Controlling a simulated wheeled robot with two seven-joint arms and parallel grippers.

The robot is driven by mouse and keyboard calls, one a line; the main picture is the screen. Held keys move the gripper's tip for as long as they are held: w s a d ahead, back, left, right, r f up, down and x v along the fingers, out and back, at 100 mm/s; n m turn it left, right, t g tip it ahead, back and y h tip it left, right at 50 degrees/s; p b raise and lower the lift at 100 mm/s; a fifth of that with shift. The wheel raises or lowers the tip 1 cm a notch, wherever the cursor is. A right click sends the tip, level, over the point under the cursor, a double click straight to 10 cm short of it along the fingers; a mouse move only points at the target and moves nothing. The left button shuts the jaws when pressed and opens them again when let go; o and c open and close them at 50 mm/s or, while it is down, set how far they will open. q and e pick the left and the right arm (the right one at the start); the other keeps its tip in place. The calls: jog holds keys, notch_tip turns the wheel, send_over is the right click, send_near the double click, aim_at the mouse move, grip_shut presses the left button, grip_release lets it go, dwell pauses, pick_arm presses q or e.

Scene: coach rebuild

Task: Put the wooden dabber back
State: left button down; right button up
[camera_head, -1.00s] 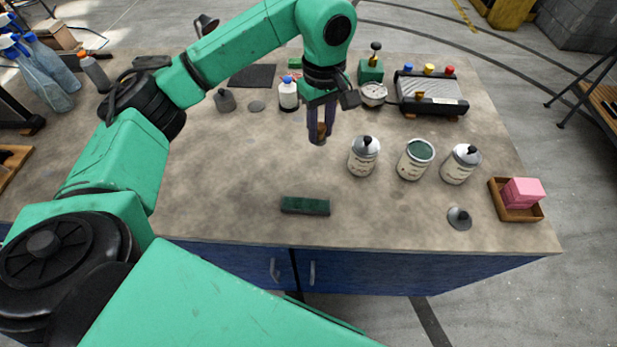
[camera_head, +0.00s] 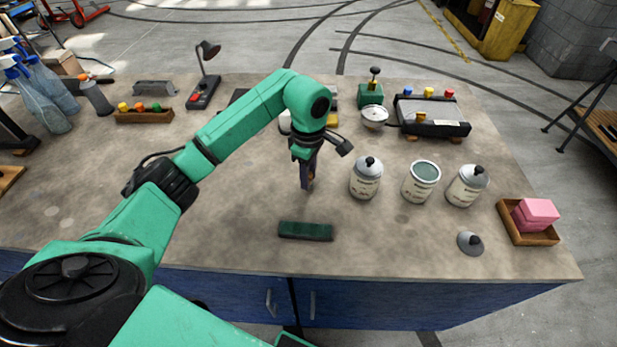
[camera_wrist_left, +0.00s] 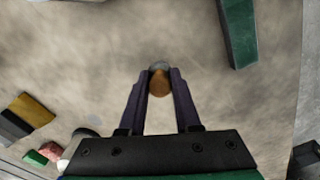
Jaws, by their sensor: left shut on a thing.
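My left gripper (camera_head: 307,184) is shut on the wooden dabber, low over the middle of the bench, left of the jars. In the left wrist view the dabber's brown rounded wooden end (camera_wrist_left: 159,84) sits between the two fingertips, with a grey part beyond it. In the head view the fingers mostly hide the dabber. I cannot tell whether it touches the bench top. A dark green block (camera_head: 305,231) lies on the bench in front of the gripper; it also shows in the left wrist view (camera_wrist_left: 239,32). My right gripper is not in view.
Right of the gripper stand a lidded jar (camera_head: 366,180), an open jar with green contents (camera_head: 421,182) and another lidded jar (camera_head: 466,187). A loose lid (camera_head: 470,243) and a wooden tray (camera_head: 524,238) with pink blocks lie farther right.

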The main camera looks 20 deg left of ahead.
pick_arm(q)
jog(key=shift+f, duration=1.15)
jog(key=c, duration=0.6)
grip_release()
jog(key=shift+r, duration=0.1)
jog(key=shift+r, duration=0.25)
notch_tip(320, 180, up, 5)
jog(key=shift+w+f+b, duration=0.1)
jog(key=shift+b, duration=1)
notch_tip(320, 180, up, 6)
jog(key=shift+r, duration=0.5)
